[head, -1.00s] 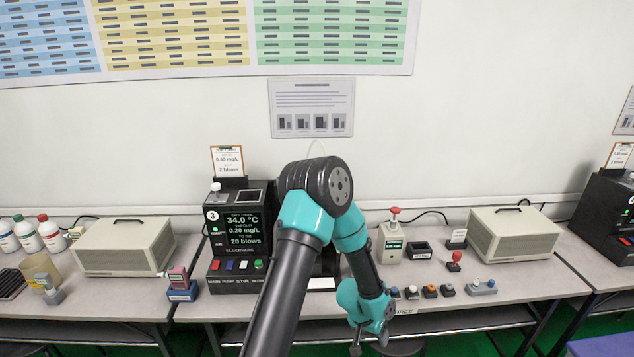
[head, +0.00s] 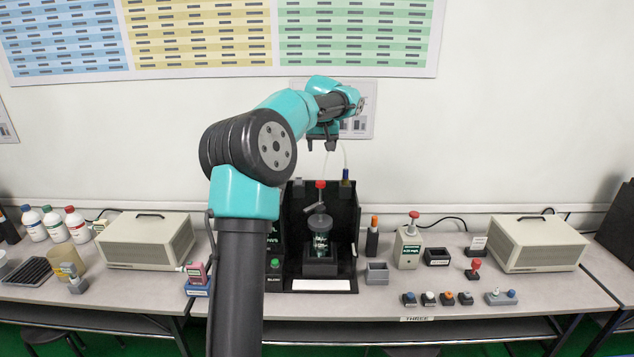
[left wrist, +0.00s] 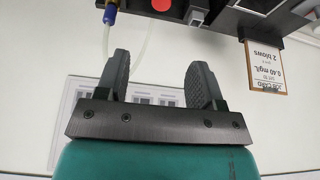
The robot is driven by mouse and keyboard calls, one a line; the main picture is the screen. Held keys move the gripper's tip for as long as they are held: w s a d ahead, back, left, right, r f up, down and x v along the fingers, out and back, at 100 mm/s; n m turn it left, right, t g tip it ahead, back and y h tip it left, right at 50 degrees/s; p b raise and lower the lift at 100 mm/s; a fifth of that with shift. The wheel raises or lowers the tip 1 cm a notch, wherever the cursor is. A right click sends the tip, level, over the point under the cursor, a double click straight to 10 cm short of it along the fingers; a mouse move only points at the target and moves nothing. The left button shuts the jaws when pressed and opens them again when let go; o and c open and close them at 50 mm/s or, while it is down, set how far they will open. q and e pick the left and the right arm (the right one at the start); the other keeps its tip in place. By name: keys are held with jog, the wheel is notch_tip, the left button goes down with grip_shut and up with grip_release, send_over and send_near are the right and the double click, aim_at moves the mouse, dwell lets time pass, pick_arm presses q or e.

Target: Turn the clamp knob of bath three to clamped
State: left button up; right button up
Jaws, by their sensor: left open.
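Bath three is a black bench unit (head: 353,215), with an open bay and its display mostly hidden behind my arm. A red knob (head: 320,184) stands upright at the top of the bay, above a grey clamp-like bar (head: 314,208). Which way it is turned is too small to tell. A dark lidded vessel (head: 320,228) stands below in the bay. My left gripper (head: 325,146) is open and empty, in the air above the unit, touching nothing. Its spread fingers show in the left wrist view (left wrist: 163,75), with a red round top (left wrist: 162,5) beyond them. My right gripper is out of view.
A thin pale tube with a blue-and-yellow end (head: 346,176) hangs beside the red knob. A orange-topped black bottle (head: 373,234), a small grey box (head: 377,273) and a red-topped tester (head: 409,247) stand to the right. A beige box (head: 146,241) is at left.

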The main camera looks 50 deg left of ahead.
aim_at(320, 181)
pick_arm(q)
jog(key=shift+s+r, duration=0.1)
jog(key=shift+a, duration=0.1)
jog(key=x, duration=1.7)
jog(key=shift+f, duration=0.2)
jog(key=shift+c, duration=0.2)
grip_shut()
